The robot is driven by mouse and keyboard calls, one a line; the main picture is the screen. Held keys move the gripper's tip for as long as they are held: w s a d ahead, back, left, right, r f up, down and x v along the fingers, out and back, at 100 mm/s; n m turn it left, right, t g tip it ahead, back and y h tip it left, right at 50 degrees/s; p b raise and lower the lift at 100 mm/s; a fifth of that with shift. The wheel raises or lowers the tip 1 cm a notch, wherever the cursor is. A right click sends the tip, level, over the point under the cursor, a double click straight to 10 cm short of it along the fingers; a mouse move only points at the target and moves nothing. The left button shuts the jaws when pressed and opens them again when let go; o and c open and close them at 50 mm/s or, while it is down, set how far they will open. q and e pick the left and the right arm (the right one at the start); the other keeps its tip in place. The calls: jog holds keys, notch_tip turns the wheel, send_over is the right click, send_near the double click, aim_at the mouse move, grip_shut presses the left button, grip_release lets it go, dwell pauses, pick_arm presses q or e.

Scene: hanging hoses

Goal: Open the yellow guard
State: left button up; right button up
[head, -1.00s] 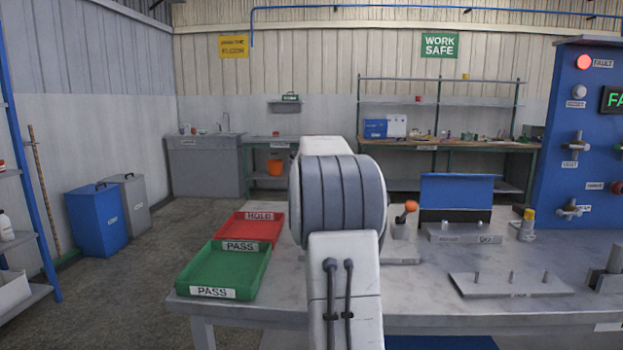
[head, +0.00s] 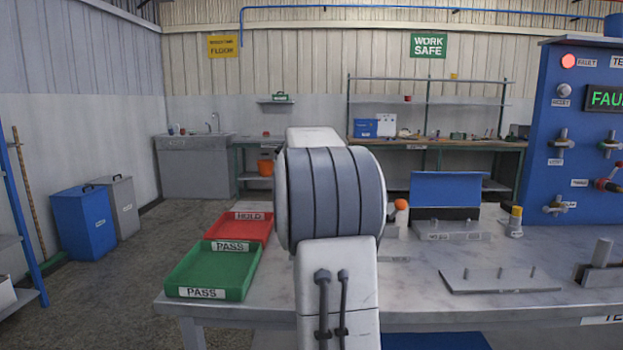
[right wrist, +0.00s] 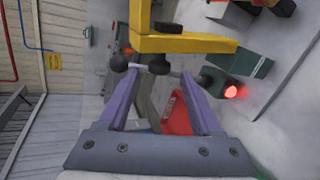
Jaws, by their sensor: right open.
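The yellow guard (right wrist: 190,44) shows in the right wrist view as an angled yellow bar across the top, just beyond my fingers. In the head view my arm blocks the middle, hiding the guard and the gripper. My left gripper is not in view.
A green PASS tray (head: 215,270) and a red HOLD tray (head: 240,228) lie at the table's left. A plate with pegs (head: 500,280) and a blue-backed fixture (head: 446,200) stand right of my arm. A blue panel (head: 580,130) with a red lamp rises at far right.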

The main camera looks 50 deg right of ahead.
jog(key=v, duration=0.7)
jog(key=shift+d, duration=0.1)
jog(key=w+a+f+m+y, duration=0.1)
jog(key=a+f+y, duration=0.5)
jog(key=a, duration=1)
jog(key=w+a+f+y, duration=0.1)
jog(key=a+f+y, duration=0.1)
jog(key=a+f, duration=1.1)
jog(key=s+a+f+g+y, duration=0.2)
jog(key=s+a, duration=0.3)
jog(key=a, duration=0.3)
jog(key=s+a+f+g+y, duration=0.1)
jog(key=s+a+f, duration=0.1)
jog(key=s+a, duration=0.5)
jog(key=s+a+f+g+y, duration=0.1)
jog(key=s+a+f+g, duration=0.2)
jog(key=s, duration=0.5)
jog(key=s+a+f+g, duration=0.1)
jog(key=s+a+f, duration=0.2)
jog(key=s+a, duration=0.35)
notch_tip(320, 180, up, 22)
jog(key=m+p, duration=0.1)
jog(key=p, duration=2.1)
jog(key=shift+s+d+r, duration=0.2)
jog(key=shift+d, duration=0.2)
